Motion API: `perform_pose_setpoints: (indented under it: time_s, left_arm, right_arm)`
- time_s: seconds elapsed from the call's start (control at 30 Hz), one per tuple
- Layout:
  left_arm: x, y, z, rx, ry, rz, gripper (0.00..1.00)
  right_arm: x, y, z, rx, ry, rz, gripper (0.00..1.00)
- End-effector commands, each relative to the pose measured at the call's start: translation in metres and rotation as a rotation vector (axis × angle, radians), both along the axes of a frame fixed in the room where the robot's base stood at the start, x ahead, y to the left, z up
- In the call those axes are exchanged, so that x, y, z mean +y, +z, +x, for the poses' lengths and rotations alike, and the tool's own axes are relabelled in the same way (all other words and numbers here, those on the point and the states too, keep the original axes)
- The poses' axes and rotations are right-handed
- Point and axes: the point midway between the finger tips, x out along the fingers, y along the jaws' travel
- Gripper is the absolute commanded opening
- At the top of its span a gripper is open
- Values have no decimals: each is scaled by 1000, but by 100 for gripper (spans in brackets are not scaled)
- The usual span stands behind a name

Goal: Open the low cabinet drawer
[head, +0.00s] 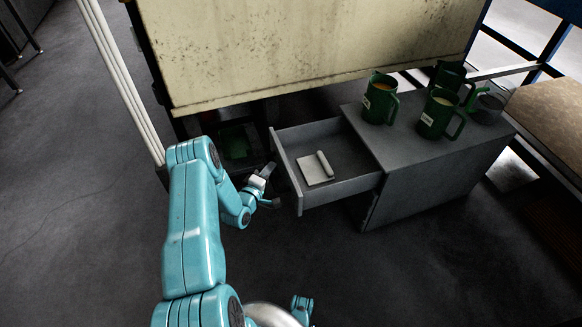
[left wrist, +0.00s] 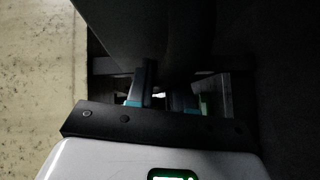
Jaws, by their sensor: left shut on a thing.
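The low grey cabinet (head: 430,180) stands right of centre in the head view. Its drawer (head: 345,190) is pulled well out to the left, and its inside shows. A white pad and a small pale roll (head: 318,168) lie in it. My left gripper (head: 270,188) is at the outer face of the drawer front and is shut on the drawer handle, which the fingers mostly hide. In the dark left wrist view, the fingers of my left gripper (left wrist: 162,95) point at a dark surface, and the handle is hard to make out.
Green mugs (head: 380,98) with drinks and a dark pot (head: 488,106) stand on the cabinet top. A large stained cream panel (head: 310,45) rises behind the drawer. White pipes (head: 122,75) run at the left. The dark floor in front of the cabinet is clear.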

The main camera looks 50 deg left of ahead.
Motion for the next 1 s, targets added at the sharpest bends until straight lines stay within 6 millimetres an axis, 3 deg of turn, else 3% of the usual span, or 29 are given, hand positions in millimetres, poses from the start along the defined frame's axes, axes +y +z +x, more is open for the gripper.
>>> perform_pose_setpoints:
  time_s: [0.2,0.5,1.0]
  left_arm:
    - [19,-1,-47,3,-4,-4,0]
    - [35,-1,-88,2,-5,-2,0]
    - [39,-1,-101,2,-3,0,0]
  right_arm:
    - [0,0,0,0,1,0,43]
    - [0,-1,0,0,0,0,43]
    - [0,-1,0,-1,-1,0,43]
